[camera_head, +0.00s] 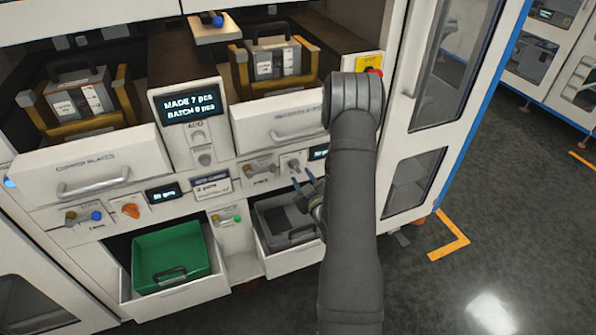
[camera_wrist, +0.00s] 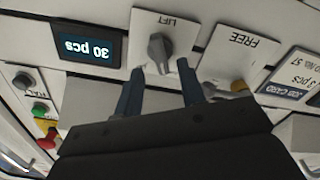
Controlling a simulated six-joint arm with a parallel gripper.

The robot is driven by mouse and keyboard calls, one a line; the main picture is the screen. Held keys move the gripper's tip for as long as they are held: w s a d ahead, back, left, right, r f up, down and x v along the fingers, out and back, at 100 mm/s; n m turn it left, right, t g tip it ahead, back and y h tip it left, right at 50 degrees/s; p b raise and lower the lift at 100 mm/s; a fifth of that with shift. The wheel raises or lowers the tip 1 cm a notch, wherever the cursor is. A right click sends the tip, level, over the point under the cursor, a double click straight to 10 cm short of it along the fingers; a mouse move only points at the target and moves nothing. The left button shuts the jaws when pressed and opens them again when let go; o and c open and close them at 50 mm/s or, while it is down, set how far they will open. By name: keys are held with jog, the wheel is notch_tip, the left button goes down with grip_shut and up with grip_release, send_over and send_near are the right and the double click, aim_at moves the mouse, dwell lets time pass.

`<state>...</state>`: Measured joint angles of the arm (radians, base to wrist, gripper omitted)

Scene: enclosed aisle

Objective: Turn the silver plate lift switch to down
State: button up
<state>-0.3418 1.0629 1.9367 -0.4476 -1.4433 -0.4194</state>
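The lift switch (camera_wrist: 160,50) is a grey knob on a white plate marked LIFT, upside down in the wrist view. It also shows in the head view (camera_head: 293,164), on the panel under the right upper drawer. Its handle looks roughly upright, but I cannot tell its set position. My gripper (camera_wrist: 160,68) is open, its two blue-grey fingers apart on either side below the knob in the picture. No contact shows. In the head view, the gripper (camera_head: 303,181) is just in front of the panel, partly hidden by my arm.
A 30 pcs display (camera_wrist: 80,48) and a FREE switch plate (camera_wrist: 238,55) flank the knob. Below are an open drawer with a grey bin (camera_head: 285,222) and a green bin (camera_head: 168,255). A red button (camera_head: 374,72) is at upper right. Floor at right is clear.

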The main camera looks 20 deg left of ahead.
aim_at(297, 169)
jog(key=shift+x, duration=2.2)
jog(key=shift+c, duration=0.5)
grip_shut()
jog(key=shift+n, duration=0.3)
jog(key=shift+o, duration=0.5)
grip_release()
jog(key=shift+s+d, duration=0.1)
jog(key=shift+d, duration=0.05)
